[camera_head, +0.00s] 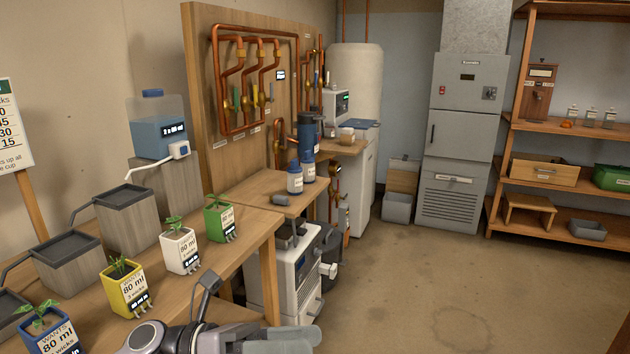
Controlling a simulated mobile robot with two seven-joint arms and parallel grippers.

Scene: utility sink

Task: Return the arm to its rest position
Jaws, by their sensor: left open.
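My left gripper (300,338) is at the bottom edge of the head view, its grey fingers pointing right. It is open, and I see nothing between the fingers. Part of my left arm (150,340) shows beside it, cut off by the frame's lower edge. The gripper is in front of the wooden bench and apart from the plant pots. My right gripper is not in view.
On the bench (190,282) stand a blue pot (50,338), yellow pot (125,288), white pot (180,250) and green pot (219,222) with plants. A grey-white machine (290,280) stands beyond my gripper. The floor (450,290) to the right is clear.

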